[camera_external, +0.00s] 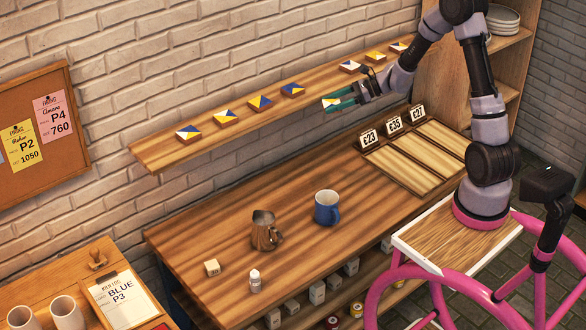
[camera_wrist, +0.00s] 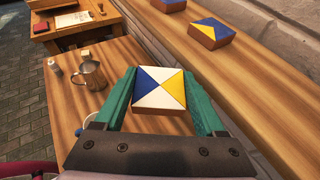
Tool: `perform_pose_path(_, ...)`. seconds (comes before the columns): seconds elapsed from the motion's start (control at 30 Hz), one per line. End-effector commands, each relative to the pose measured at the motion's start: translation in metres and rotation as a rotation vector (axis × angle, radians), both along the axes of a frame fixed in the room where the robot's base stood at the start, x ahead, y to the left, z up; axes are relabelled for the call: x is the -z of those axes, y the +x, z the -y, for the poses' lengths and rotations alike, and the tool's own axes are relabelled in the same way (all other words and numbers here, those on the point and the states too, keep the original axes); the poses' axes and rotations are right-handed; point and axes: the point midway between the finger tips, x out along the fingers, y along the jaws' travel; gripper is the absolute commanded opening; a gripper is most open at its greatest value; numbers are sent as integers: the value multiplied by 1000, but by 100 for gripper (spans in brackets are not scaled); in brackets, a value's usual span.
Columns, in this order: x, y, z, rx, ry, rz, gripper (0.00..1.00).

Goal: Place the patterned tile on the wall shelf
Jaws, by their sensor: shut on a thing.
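My gripper (camera_external: 333,103) is shut on the patterned tile (camera_wrist: 160,88), with one green finger on each side of it. The tile's top has white, blue and yellow triangles, and its brown side faces the wrist camera. In the wrist view the tile lies level between the fingers. The wall shelf (camera_external: 160,152) runs along the brick wall; its bare wood also shows in the wrist view (camera_wrist: 240,90). The tile appears just in front of the shelf's front edge, over the table side; its height against the shelf is hard to tell.
Several similar tiles stand in a row on the shelf, with a gap between one tile (camera_external: 293,89) and another (camera_external: 350,66). Below, the table (camera_external: 200,235) holds a metal jug (camera_external: 265,232), a blue mug (camera_external: 327,208) and price cards (camera_external: 394,126).

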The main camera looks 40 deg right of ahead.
Motion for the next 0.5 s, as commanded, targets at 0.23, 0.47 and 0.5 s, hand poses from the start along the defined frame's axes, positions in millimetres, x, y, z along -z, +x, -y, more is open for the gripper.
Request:
perform_pose_path(0.23, -38, 26, 4, 40, 0, 4, 11)
perform_pose_path(0.47, -67, 76, 31, 245, 2, 5, 11)
perform_pose_path(0.5, -74, 85, 37, 290, 1, 6, 11)
